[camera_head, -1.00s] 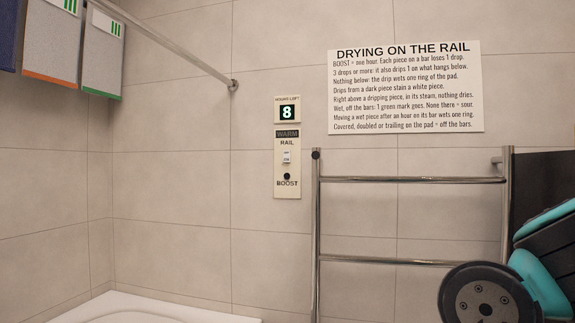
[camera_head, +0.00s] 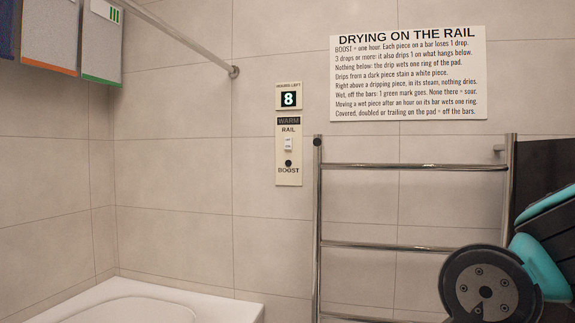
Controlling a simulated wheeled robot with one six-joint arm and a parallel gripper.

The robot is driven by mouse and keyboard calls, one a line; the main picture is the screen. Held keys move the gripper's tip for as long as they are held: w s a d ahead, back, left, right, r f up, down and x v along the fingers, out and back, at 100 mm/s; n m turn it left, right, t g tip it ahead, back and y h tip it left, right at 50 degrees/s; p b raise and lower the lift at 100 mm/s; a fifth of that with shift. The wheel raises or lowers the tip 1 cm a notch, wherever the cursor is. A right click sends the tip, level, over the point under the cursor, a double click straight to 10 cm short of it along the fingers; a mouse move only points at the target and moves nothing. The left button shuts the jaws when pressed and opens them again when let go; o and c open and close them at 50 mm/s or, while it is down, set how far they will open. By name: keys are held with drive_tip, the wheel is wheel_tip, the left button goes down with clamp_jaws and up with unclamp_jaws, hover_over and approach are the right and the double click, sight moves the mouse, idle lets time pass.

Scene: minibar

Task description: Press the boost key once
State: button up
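The boost key is a small round black button (camera_head: 288,163) on a cream wall panel (camera_head: 289,180), just above the word BOOST. Above it on the same panel are a small white switch (camera_head: 288,144) under the word RAIL and a dark WARM label (camera_head: 288,121). A separate display (camera_head: 288,98) above the panel, headed HOURS LEFT, reads 8. My gripper is out of view. Only part of my own arm, black and teal, shows at the lower right, well apart from the button. Nothing covers the button.
A chrome towel rail (camera_head: 412,167) with bare bars stands right of the panel. A text sign (camera_head: 408,78) hangs above it. A white tub (camera_head: 150,304) is at the lower left. Cloths (camera_head: 103,42) hang at the upper left by a wall rod (camera_head: 180,35).

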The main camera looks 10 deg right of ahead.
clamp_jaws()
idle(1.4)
